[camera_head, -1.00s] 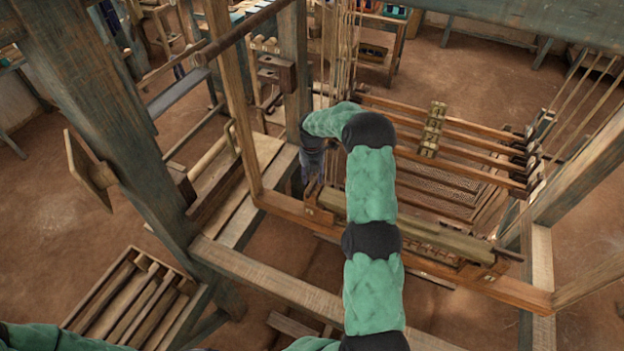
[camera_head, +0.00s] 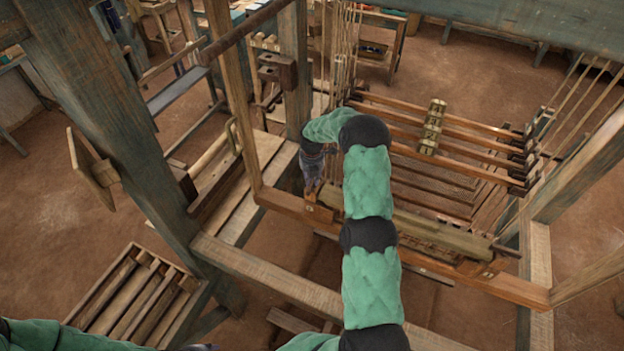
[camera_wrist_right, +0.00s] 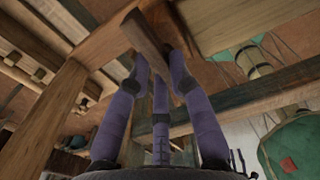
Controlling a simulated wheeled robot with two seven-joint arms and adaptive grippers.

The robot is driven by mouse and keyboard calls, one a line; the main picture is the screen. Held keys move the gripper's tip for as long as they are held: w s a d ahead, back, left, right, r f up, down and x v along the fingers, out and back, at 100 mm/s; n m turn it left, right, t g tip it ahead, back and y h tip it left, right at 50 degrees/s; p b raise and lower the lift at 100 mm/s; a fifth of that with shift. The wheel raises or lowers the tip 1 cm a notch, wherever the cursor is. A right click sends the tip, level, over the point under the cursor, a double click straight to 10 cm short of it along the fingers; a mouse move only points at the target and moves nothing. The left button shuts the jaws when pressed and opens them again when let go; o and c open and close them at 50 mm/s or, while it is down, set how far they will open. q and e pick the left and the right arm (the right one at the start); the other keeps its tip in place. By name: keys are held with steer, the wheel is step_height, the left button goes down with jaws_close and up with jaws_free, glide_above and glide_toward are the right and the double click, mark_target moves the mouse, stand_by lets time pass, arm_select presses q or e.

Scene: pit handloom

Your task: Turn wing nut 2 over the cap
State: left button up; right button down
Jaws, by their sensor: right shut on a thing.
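My right gripper (camera_head: 313,186) reaches down at the left end of the loom's beam, below the bent green sleeve of my right arm. In the right wrist view its purple fingers (camera_wrist_right: 158,70) close around a small wooden bar (camera_wrist_right: 146,36), which I take to be wing nut 2. The bar lies slantwise between the fingertips, close to larger timbers. In the head view the nut is too small and too covered by the gripper to make out clearly. The cap cannot be told apart from the timber around it.
The long loom beam (camera_head: 440,234) runs right from my gripper. A thick upright post (camera_head: 293,70) and a thinner frame upright (camera_head: 232,95) stand close on the left. Thin cords (camera_head: 345,50) hang behind the gripper. A slatted wooden crate (camera_head: 133,300) is at the lower left.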

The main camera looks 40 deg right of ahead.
steer(key=m+b, duration=0.4)
steer(key=shift+f, duration=0.2)
steer(key=m+b, duration=0.4)
steer(key=m, duration=0.1)
steer(key=shift+d, duration=0.15)
steer(key=m+b, duration=0.2)
steer(key=m, duration=0.3)
steer(key=shift+r, duration=0.1)
steer(key=shift+s+d+m+b, duration=0.1)
steer(key=shift+m+b, duration=0.65)
steer(key=shift+m, duration=1.15)
steer(key=c, duration=1.1)
jaws_free()
